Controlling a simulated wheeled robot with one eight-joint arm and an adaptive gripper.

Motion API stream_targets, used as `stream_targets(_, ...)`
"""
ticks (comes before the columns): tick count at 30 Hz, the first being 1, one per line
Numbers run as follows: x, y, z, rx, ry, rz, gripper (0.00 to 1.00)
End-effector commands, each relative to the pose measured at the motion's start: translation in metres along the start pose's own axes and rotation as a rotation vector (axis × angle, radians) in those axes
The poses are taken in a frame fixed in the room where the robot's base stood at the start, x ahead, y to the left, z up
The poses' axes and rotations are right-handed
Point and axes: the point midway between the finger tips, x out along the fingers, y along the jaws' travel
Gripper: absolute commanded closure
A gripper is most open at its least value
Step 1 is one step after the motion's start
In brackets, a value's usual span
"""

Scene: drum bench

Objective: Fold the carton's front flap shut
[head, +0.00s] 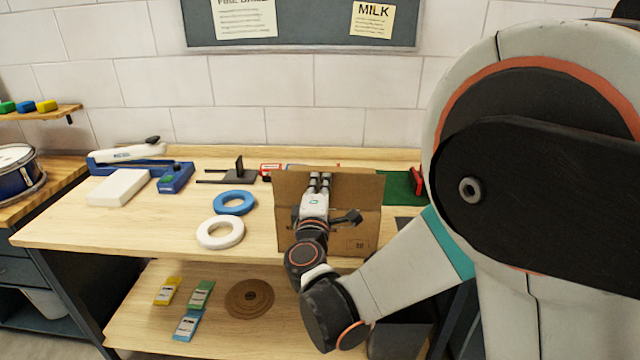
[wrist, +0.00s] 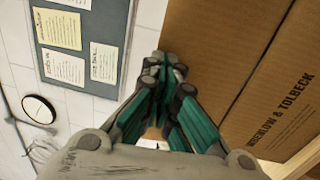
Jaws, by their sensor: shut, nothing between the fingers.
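The brown carton (head: 364,226) stands on the bench, partly hidden behind my gripper (head: 319,180). Its front flap (head: 358,186) stands up above a crease, roughly in line with the front wall. My gripper is shut and empty, with its fingertips in front of the flap near its upper edge. In the wrist view, my gripper (wrist: 165,75) is beside the flap (wrist: 215,45), close to its edge. Whether they touch I cannot tell. The printed carton wall (wrist: 275,105) lies across the crease. The carton's inside and other flaps are hidden.
A blue ring (head: 234,202) and a white ring (head: 220,233) lie left of the carton. A black stand (head: 239,172) and a red item (head: 270,170) are behind. A green mat (head: 398,184) lies to the right. The bench front left is clear.

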Motion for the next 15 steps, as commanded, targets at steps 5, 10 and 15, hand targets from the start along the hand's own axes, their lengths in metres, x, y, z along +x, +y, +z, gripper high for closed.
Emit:
stream_targets(5,0.0041,0.0033,0.0005,0.001,-0.001,-0.034,1.00)
stream_targets(10,0.0065,0.0031,0.0004,0.000,0.000,-0.055,1.00)
stream_targets(15,0.0094,0.0043,0.0005,0.001,0.000,-0.081,1.00)
